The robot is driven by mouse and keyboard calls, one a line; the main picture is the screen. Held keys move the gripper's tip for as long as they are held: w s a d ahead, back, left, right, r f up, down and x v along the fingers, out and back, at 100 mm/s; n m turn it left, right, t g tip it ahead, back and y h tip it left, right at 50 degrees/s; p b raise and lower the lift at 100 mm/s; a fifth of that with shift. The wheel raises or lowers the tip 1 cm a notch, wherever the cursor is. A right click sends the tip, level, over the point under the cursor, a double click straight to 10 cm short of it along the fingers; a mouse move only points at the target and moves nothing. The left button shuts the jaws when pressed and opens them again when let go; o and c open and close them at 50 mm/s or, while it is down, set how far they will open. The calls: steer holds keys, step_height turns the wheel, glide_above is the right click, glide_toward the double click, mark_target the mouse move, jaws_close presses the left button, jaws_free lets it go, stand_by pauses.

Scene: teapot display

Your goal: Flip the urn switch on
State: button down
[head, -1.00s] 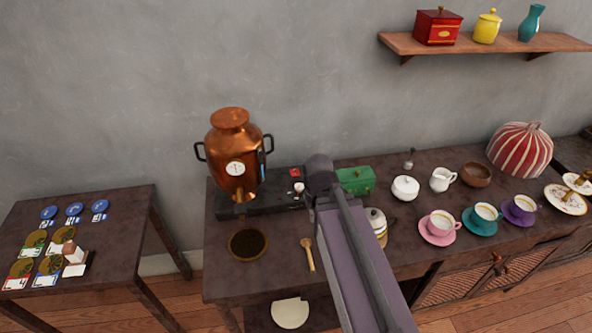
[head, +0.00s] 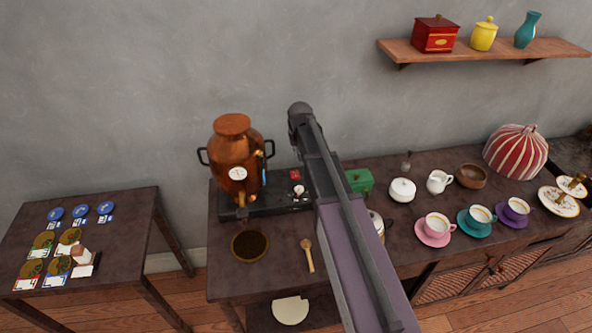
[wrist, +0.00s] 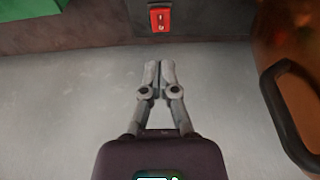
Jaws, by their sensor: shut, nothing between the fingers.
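The copper urn (head: 235,160) stands on a black base (head: 265,207) at the left of the long table. Its red switch (head: 295,174) is at the back of that base, left of my arm. In the wrist view the red switch (wrist: 160,20) is at the top centre, with a small pale mark on it; I cannot tell which way it is set. My gripper (wrist: 160,65) is shut and empty, its tips apart from the switch in the picture. The urn's side and black handle (wrist: 290,115) are at the right there. In the head view my arm hides the fingers.
A green box (head: 359,181) stands just right of my arm, with a teapot (head: 376,226) partly hidden by it. A white knob (head: 298,190) is near the switch. A dark bowl (head: 250,245) and wooden spoon (head: 308,256) lie in front. The grey wall (head: 180,90) is behind.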

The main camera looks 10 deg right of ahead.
steer(key=shift+w+r, duration=0.15)
steer(key=shift+w, duration=0.65)
steer(key=shift+f, duration=0.2)
steer(key=b, duration=1)
glide_above(295, 176)
steer(key=x, duration=0.3)
steer(key=s+x, duration=0.1)
steer(key=x, duration=0.2)
steer(key=s+x, duration=0.1)
steer(key=x, duration=0.2)
steer(key=shift+d+f, duration=0.1)
steer(key=shift+f, duration=0.3)
steer(key=shift+s+f+b, duration=0.15)
steer(key=shift+f+b, duration=0.75)
steer(key=shift+b, duration=0.05)
steer(key=shift+s+f+b, duration=0.15)
steer(key=shift+f+b, duration=0.75)
steer(key=shift+f, duration=0.05)
